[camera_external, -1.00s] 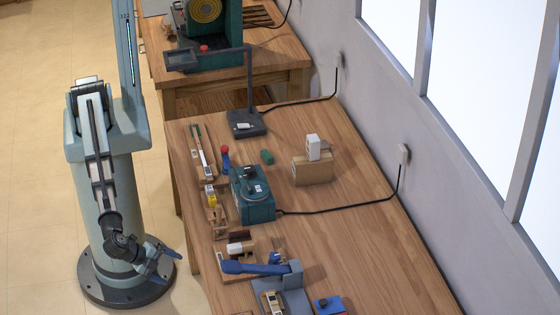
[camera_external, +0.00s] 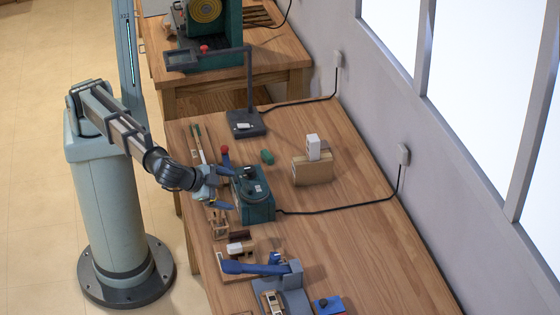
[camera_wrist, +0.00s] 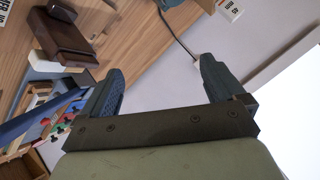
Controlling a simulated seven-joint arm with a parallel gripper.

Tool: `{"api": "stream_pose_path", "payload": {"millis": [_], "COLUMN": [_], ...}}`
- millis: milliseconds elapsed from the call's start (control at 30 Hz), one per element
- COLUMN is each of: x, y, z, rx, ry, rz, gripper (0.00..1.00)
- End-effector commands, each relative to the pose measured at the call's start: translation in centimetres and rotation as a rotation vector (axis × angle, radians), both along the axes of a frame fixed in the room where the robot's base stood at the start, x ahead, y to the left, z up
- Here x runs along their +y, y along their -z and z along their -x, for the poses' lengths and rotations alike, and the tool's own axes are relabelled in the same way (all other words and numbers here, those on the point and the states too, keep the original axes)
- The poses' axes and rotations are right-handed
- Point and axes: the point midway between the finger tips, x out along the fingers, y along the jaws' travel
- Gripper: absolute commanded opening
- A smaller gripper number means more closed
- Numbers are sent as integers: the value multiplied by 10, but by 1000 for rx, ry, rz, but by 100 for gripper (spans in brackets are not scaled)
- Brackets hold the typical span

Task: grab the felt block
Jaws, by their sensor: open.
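My gripper (camera_external: 222,188) is open and empty. In the external view it hangs over the left edge of the table, beside the teal box (camera_external: 254,207). In the wrist view both fingers show spread wide apart, with nothing between the fingertips (camera_wrist: 160,75). A small dark green block (camera_external: 267,157) lies on the table behind the teal box, apart from my gripper. It may be the felt block, but I cannot tell its material.
A cardboard-coloured box (camera_external: 313,170) with a white block (camera_external: 313,147) on it stands right of the green block. A lamp-like stand (camera_external: 246,122) is behind. A blue lever (camera_external: 254,267) and wooden parts lie in front.

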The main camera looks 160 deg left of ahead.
Motion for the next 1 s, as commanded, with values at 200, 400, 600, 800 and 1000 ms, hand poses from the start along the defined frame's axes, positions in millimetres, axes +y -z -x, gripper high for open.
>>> {"api": "stream_pose_path", "payload": {"millis": [200, 400, 600, 800, 1000], "x": [63, 108, 145, 173, 195], "y": [19, 33, 44, 52, 57], "z": [63, 120, 179, 237, 294], "rx": [-51, -111, -185, -267, -363], "ry": [-137, -253, -364, -468, -562], "rz": [146, 275, 400, 518, 630], "gripper": [96, 96, 96, 96, 96]}}
